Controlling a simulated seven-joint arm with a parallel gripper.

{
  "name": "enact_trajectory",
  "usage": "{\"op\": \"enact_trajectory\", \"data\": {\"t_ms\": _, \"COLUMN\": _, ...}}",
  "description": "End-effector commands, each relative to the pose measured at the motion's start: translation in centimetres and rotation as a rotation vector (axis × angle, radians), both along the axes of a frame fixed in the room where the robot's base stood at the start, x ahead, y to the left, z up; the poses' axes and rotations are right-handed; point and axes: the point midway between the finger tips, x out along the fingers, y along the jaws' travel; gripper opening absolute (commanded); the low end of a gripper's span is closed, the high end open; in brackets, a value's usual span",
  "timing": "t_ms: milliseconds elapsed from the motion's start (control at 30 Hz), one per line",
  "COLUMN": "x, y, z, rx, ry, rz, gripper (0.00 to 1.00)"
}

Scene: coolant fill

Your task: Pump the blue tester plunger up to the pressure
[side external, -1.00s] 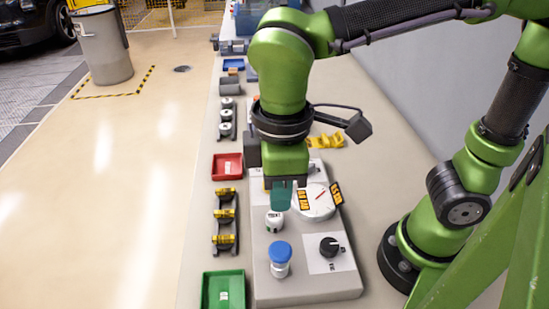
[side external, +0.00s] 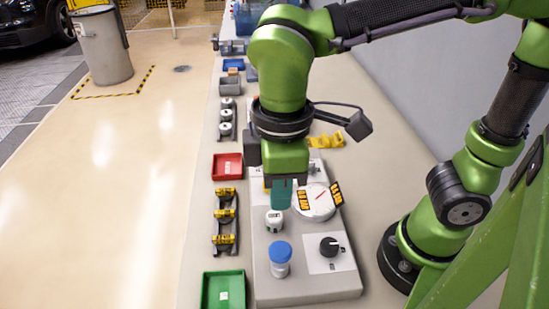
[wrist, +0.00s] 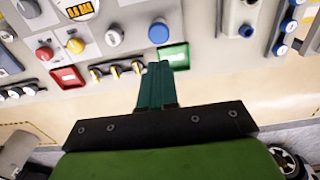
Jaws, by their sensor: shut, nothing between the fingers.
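The blue tester plunger (side external: 280,250) stands upright on a pale cylinder near the front of the grey panel box. Its round blue cap also shows in the wrist view (wrist: 158,33), beyond my fingertips. My gripper (side external: 281,205) is shut and empty. In the side view it hangs behind the plunger, apart from it, above and behind a small white-topped knob. Its closed teal fingers also show in the wrist view (wrist: 157,68). The round white gauge (side external: 316,203) with a red needle sits right of my fingers; I cannot read its value.
A black knob (side external: 329,245) on a white plate is right of the plunger. A green tray (side external: 223,291), a rack of yellow-banded parts (side external: 225,215) and a red tray (side external: 227,166) line the box's left side. The bench right of the box is mostly clear.

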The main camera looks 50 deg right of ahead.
Motion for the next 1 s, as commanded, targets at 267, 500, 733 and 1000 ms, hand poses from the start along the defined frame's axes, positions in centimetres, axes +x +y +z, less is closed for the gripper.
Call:
{"op": "enact_trajectory", "data": {"t_ms": 267, "x": 0.0, "y": -0.1, "z": 1.0, "rx": 0.000, "ry": 0.000, "rz": -0.002, "gripper": 0.00}}
{"op": "enact_trajectory", "data": {"t_ms": 500, "x": -0.1, "y": -0.4, "z": 2.5, "rx": -0.006, "ry": 0.006, "rz": 0.003, "gripper": 0.00}}
{"op": "enact_trajectory", "data": {"t_ms": 733, "x": -0.1, "y": -0.4, "z": 2.3, "rx": -0.007, "ry": 0.007, "rz": 0.003, "gripper": 0.00}}
{"op": "enact_trajectory", "data": {"t_ms": 1000, "x": -0.2, "y": -0.5, "z": -1.4, "rx": -0.011, "ry": 0.012, "rz": 0.004, "gripper": 0.00}}
